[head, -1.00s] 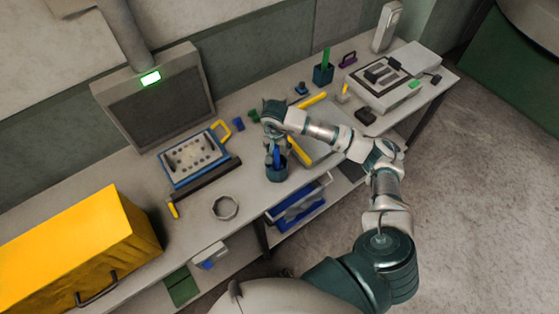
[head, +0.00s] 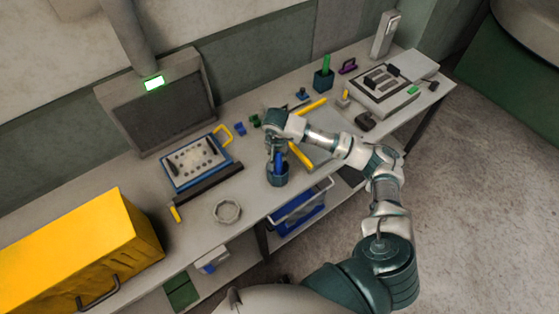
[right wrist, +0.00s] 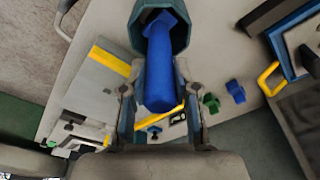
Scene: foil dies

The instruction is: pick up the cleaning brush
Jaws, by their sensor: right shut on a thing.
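The cleaning brush, of which a thick blue handle shows, stands in a dark teal cup (head: 278,179) near the table's front edge. The handle (head: 280,161) shows just below my right gripper (head: 277,150) in the head view. In the right wrist view the blue handle (right wrist: 161,70) runs from the cup (right wrist: 136,28) down between the two fingers of my right gripper (right wrist: 160,108). The gripper is shut on the handle. The brush's lower end is hidden inside the cup. My left gripper is not in view.
A grey octagonal ring (head: 227,211) lies left of the cup. A blue-framed tray (head: 193,186) with a yellow handle lies behind it. A grey plate with yellow edge bars (head: 301,156) lies under my right arm.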

